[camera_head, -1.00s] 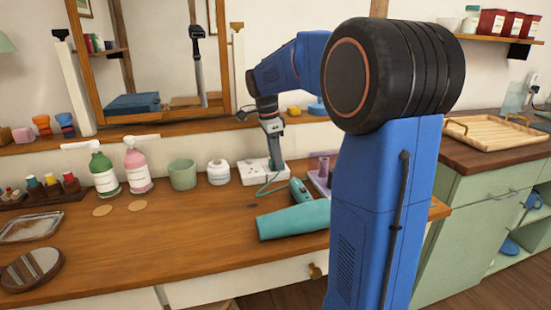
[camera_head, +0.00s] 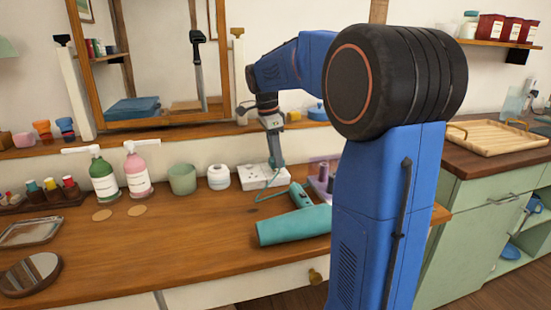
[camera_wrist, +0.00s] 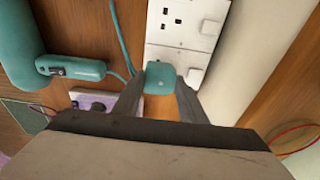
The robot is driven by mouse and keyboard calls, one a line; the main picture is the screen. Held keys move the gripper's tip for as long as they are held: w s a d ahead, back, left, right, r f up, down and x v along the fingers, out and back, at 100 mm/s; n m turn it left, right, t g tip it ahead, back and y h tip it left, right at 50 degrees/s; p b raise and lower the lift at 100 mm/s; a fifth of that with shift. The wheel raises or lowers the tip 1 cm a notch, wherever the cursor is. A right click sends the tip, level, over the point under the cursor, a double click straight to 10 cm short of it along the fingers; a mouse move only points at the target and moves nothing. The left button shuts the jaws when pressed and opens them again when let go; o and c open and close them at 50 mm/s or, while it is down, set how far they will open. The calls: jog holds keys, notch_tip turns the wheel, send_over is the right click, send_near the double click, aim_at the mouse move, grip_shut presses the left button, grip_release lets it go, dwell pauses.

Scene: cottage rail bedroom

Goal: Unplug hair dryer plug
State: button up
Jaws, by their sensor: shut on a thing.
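The teal hair dryer plug (camera_wrist: 160,78) is between my gripper's fingers in the wrist view, over the near outlet of the white socket block (camera_wrist: 175,53). My gripper (camera_wrist: 158,95) is shut on the plug. In the head view my gripper (camera_head: 277,164) is at the socket block (camera_head: 262,177), tilted. I cannot tell whether the plug's pins are in the outlet. The teal hair dryer (camera_head: 293,226) lies on the wooden dresser top in front of the block, and its cord (camera_head: 268,192) loops beside it. The hair dryer handle (camera_wrist: 72,68) shows left in the wrist view.
A purple holder (camera_head: 320,184) stands close right of the block. A white jar (camera_head: 218,177), green mug (camera_head: 182,179) and two pump bottles stand to the left. A mirror (camera_head: 152,113) is behind. The dresser top's front middle (camera_head: 190,240) is clear.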

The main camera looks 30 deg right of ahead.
jog(key=shift+r, duration=1.4)
